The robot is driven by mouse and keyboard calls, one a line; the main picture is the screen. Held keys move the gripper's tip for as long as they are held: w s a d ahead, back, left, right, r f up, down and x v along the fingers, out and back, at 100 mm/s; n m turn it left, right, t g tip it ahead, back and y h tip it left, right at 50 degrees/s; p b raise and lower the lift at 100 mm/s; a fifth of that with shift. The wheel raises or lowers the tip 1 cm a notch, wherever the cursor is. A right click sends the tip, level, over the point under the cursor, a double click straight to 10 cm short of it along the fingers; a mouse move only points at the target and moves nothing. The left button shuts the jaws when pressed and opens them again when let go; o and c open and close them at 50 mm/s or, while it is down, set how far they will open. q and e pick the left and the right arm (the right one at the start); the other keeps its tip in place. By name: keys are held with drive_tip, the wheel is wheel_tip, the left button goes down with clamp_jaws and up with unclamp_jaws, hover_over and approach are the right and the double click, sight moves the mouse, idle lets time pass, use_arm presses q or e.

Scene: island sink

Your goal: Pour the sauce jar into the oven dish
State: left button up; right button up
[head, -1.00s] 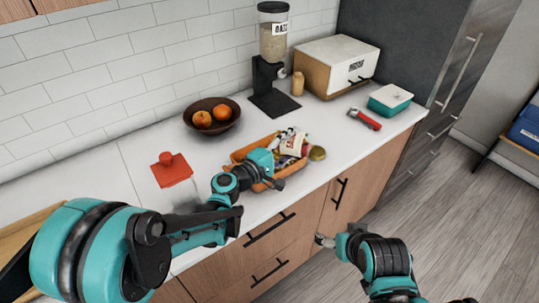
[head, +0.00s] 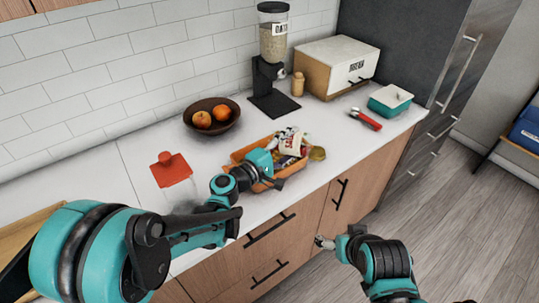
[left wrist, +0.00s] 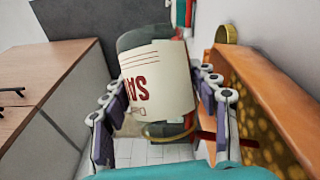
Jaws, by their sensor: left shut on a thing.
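The sauce jar (left wrist: 158,80) has a cream label with red letters, and its body is dark. My left gripper (head: 280,158) is shut on it, and in the left wrist view the fingers (left wrist: 160,115) lie along both sides of it. The jar's label also shows in the head view (head: 292,143), over the orange oven dish (head: 288,172). The dish shows in the left wrist view (left wrist: 262,85) beside the jar, with a brown and yellow spotted inside. The jar's mouth cannot be made out. My right gripper (head: 322,241) hangs low in front of the drawers, away from the dish.
A round gold lid (head: 317,153) is beside the dish's right end. A fruit bowl (head: 212,130), a red pad (head: 171,174), an oats dispenser (head: 273,50) and a bread box (head: 338,68) stand around. A red-handled tool (head: 366,120) and a teal container (head: 390,103) are at right.

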use_arm(q)
drive_tip(key=shift+w+a+r+n+t+b, duration=0.1)
drive_tip(key=shift+a+r+n+t+b, duration=0.2)
drive_tip(key=shift+n, duration=0.35)
drive_tip(key=shift+w+a+r+n+t+b, duration=0.1)
drive_tip(key=shift+a+r+n+b, duration=0.2)
drive_tip(key=shift+n, duration=0.35)
idle(1.7)
